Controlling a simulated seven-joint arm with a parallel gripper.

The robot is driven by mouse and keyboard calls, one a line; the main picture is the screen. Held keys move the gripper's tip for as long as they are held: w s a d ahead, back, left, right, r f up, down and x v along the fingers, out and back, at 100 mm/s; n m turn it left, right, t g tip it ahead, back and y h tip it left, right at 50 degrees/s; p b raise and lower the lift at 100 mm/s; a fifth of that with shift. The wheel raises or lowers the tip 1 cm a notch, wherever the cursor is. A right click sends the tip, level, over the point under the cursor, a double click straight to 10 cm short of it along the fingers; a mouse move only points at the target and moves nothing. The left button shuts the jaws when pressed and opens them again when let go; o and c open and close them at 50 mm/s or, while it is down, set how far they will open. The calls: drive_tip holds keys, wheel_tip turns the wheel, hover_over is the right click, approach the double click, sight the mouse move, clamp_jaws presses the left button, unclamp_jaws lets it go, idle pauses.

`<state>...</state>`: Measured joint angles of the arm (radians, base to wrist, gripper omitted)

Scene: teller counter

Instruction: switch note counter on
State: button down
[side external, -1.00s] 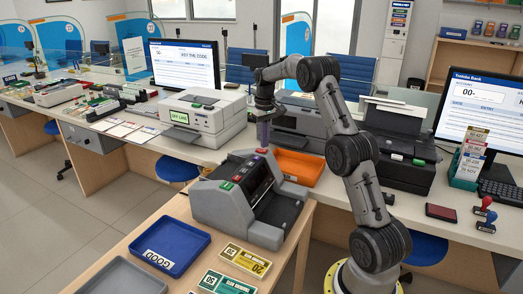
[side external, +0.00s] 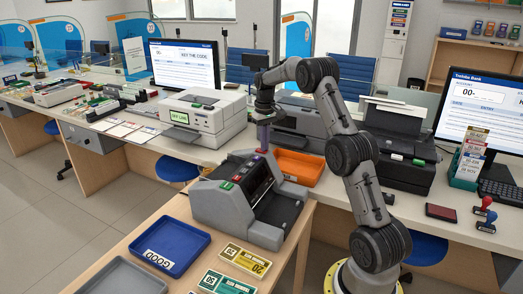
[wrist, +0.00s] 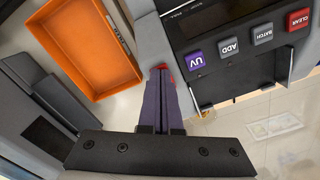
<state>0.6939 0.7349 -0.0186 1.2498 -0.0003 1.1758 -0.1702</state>
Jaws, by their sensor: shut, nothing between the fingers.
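The grey note counter (side external: 222,205) stands on the wooden table, with a row of coloured buttons along its top. In the wrist view its dark panel (wrist: 215,28) shows a purple UV button (wrist: 196,60), ADD, BATCH and a red CLEAR button. My gripper (side external: 263,149) is shut and empty, pointing down at the counter's far end, by the UV end of the row. In the wrist view my closed fingertips (wrist: 161,72) are beside the counter's housing, close to a small red part (wrist: 163,66), partly hidden by them. I cannot tell whether they touch it.
An orange tray (side external: 318,170) lies just behind the counter. A blue tray (side external: 205,240) marked GOOD, a grey tray (side external: 105,281) and banded note bundles (side external: 244,259) are in front. A printer-like machine (side external: 207,112) and a monitor stand on the long desk behind.

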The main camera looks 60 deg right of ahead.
drive_tip(key=shift+f, duration=0.25)
drive_tip(key=shift+r, duration=3.6)
